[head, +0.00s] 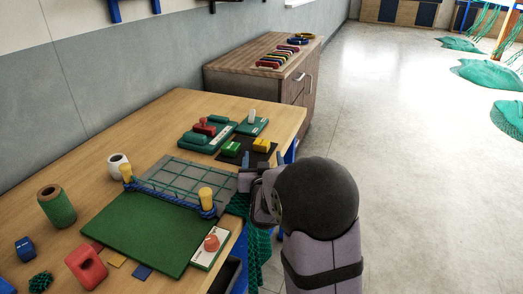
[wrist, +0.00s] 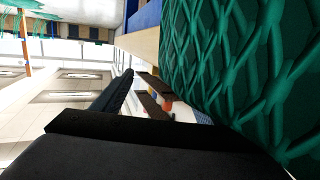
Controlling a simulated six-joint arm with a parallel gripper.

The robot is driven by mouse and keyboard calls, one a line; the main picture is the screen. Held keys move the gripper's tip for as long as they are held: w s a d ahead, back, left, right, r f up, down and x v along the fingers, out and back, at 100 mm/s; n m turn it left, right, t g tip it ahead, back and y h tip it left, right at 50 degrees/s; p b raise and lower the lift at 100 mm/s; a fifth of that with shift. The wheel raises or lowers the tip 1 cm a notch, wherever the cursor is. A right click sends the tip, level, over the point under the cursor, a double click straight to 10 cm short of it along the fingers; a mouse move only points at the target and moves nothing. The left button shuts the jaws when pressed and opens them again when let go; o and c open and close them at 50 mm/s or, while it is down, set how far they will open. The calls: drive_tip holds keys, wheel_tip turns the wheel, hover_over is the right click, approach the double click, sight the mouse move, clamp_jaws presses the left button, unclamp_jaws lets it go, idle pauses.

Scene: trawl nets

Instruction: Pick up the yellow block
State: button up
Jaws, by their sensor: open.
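A yellow block (head: 262,145) lies on a dark mat (head: 245,158) at the table's right edge. I cannot make out the yellow block in the wrist view.
Green netting (wrist: 240,70) hangs close beside my gripper in the wrist view. A green board (head: 145,232), yellow posts (head: 206,197) with a net, a red-button box (head: 211,246) and a green spool (head: 56,206) stand on the table (head: 185,105).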

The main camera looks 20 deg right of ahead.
sight(262, 148)
drive_tip(key=shift+p+x, duration=0.55)
drive_tip(key=shift+x, duration=3.1)
drive_tip(key=shift+r, duration=0.15)
drive_tip(key=c, duration=1.1)
